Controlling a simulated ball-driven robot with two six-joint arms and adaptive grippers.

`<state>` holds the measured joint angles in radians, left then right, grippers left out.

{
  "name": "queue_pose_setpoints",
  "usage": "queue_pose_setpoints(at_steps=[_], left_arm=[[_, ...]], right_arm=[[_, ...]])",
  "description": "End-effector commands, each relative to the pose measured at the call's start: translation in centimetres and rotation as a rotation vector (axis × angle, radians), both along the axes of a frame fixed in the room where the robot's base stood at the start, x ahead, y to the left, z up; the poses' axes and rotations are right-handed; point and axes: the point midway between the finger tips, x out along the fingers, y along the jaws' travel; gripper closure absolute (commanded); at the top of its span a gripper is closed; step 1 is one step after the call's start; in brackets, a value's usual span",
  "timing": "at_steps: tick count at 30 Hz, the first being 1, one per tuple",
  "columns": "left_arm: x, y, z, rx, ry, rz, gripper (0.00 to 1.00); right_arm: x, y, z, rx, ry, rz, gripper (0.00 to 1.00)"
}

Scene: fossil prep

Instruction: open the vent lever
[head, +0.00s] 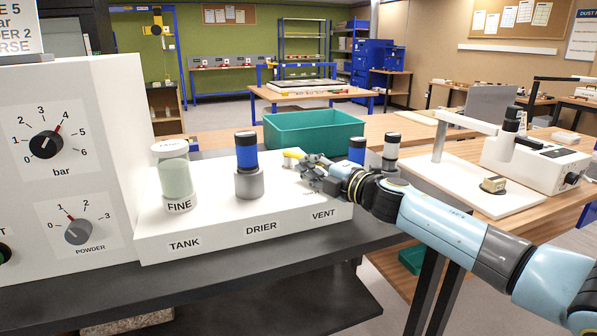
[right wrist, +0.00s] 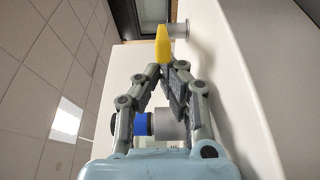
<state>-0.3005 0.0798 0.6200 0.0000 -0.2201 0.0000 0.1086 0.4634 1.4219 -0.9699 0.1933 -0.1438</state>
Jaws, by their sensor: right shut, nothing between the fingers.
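The vent lever (head: 293,154) is a small yellow handle on the white box (head: 215,226), behind the VENT label. In the right wrist view the yellow lever (right wrist: 162,45) sits just beyond my fingertips, beside a grey round fitting (right wrist: 179,30). My right gripper (head: 306,162) is shut and empty, with its tips close to the lever; I cannot tell whether they touch it. Its fingers (right wrist: 162,70) converge just below the lever in the wrist view. The gripper hides part of the lever's mount in the head view. My left gripper is not in view.
A blue-topped drier cylinder (head: 247,165) and a FINE jar (head: 174,174) stand left of the lever. A green bin (head: 313,132) is behind. The dial panel (head: 95,150) rises at left.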

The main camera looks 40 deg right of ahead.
Motion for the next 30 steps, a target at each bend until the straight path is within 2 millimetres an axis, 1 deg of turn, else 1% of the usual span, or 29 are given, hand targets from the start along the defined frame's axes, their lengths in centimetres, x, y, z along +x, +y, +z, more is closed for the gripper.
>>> queue_pose_setpoints(at_steps=[1, 5, 8, 12, 13, 21, 30], left_arm=[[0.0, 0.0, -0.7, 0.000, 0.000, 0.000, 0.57], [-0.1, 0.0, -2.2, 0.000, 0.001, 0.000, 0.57], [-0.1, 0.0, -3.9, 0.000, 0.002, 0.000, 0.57], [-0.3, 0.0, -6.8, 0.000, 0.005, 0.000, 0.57], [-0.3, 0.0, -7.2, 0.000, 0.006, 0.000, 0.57], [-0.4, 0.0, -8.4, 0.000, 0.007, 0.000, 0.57], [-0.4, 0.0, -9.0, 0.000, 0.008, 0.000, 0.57]], right_arm=[[0.0, -0.8, -0.3, -0.005, 0.000, 0.042, 1.00], [0.1, -2.0, -0.4, -0.005, 0.000, 0.164, 1.00], [0.3, -2.9, -0.6, -0.003, -0.002, 0.255, 1.00], [0.6, -3.9, -0.8, -0.003, -0.003, 0.372, 1.00], [0.6, -4.1, -0.8, -0.002, -0.002, 0.390, 1.00], [1.1, -5.4, -0.2, 0.001, 0.000, 0.412, 1.00], [1.6, -6.1, 0.1, 0.001, -0.001, 0.410, 1.00]])
